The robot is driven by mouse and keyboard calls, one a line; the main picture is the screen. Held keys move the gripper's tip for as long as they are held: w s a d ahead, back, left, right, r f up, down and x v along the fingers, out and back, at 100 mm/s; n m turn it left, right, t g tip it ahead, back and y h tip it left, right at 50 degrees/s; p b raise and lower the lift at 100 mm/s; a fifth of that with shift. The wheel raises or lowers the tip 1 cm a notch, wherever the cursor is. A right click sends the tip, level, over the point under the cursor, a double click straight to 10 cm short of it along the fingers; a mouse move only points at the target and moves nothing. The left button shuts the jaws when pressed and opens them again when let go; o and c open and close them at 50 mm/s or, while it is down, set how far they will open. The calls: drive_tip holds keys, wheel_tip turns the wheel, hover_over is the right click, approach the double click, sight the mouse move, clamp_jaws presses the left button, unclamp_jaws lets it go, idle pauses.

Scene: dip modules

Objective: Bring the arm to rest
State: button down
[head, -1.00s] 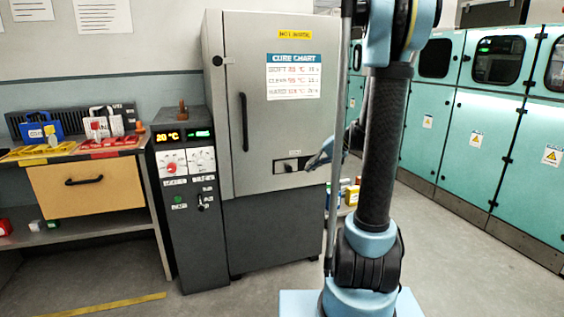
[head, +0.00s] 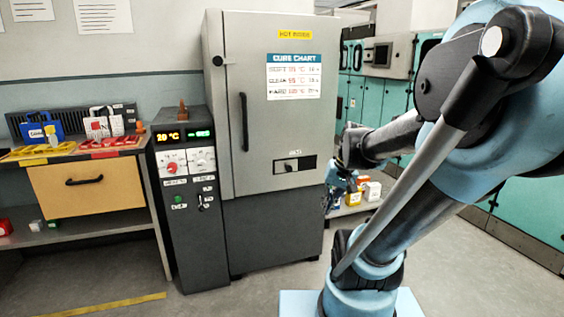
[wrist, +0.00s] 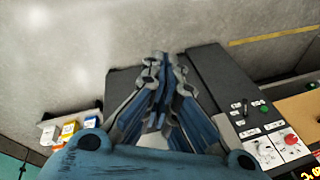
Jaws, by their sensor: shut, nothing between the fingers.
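My arm (head: 425,205) is folded at the right of the head view, its links bent and crossing in front of the teal cabinets. The fingers point over the floor and the dark lower part of the oven. Whether they are clear of the oven is hard to tell.
The grey oven (head: 225,150) with a closed door stands at the centre. A control box (head: 187,240) with dials is left of it. A workbench with a drawer (head: 86,185) is at the left. A low shelf with small boxes (head: 371,191) is behind my arm. Open floor (head: 250,295) lies in front.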

drive_tip(key=s+d+f+h, duration=0.2)
drive_tip(key=s+d+f, duration=0.2)
drive_tip(key=s, duration=0.4)
drive_tip(key=shift+s+d+f+n+h, duration=0.15)
drive_tip(key=shift+d+f+n+h, duration=0.15)
drive_tip(key=shift+n+h, duration=0.1)
drive_tip(key=shift+w+f, duration=0.2)
drive_tip(key=shift+w, duration=0.25)
